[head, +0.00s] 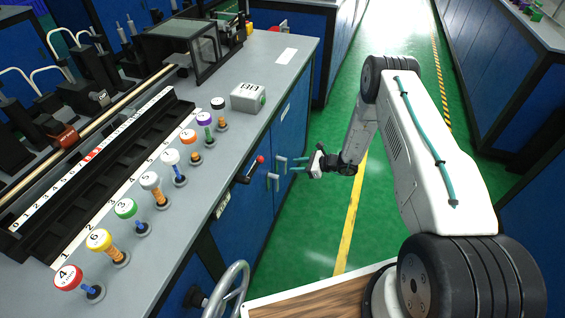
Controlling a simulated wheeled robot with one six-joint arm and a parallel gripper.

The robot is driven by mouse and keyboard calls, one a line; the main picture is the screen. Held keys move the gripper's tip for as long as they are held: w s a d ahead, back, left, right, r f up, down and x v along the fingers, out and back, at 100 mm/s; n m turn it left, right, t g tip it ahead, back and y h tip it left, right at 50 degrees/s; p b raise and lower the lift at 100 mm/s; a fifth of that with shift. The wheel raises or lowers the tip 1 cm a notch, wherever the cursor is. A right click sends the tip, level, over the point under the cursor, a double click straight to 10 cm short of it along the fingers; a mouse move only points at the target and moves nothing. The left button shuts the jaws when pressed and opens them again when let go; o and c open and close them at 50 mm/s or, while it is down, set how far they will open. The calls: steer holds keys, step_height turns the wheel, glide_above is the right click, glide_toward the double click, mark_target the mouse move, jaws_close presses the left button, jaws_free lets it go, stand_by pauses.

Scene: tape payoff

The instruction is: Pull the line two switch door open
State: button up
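The bench front on the left has blue doors, one nearer (254,212) and one farther (293,128). Grey handles stand near the seam between them, one lower (274,183) and one farther (281,166). I cannot read which door is line two; a small pale label (223,204) sits on the bench front but is too small to read. My gripper (294,164) points left toward the handles.
A red-knobbed lever (259,160) sticks out at the bench edge beside the handles. Numbered spools (125,209) and a grey box (248,97) stand on the bench top. A handwheel (228,290) is at the bottom. Green floor (322,215) is open right of the doors.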

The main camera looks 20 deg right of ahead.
mark_target(285, 164)
steer(key=shift+m, duration=0.3)
steer(key=shift+w+d+f+x, duration=0.1)
steer(key=shift+w+d+x, duration=0.05)
steer(key=shift+x, duration=0.95)
steer(key=shift+w+d+f+x, duration=0.1)
steer(key=shift+w+d+x, duration=0.1)
steer(key=shift+x, duration=0.9)
steer(key=shift+w+d+f+x, duration=0.1)
steer(key=shift+w+d+x, duration=0.05)
steer(key=shift+x, duration=0.95)
steer(key=shift+a, duration=0.1)
jaws_close()
steer(key=shift+a, duration=0.2)
steer(key=shift+w+d+t, duration=0.1)
steer(key=shift+d+t, duration=0.1)
steer(key=shift+t, duration=0.1)
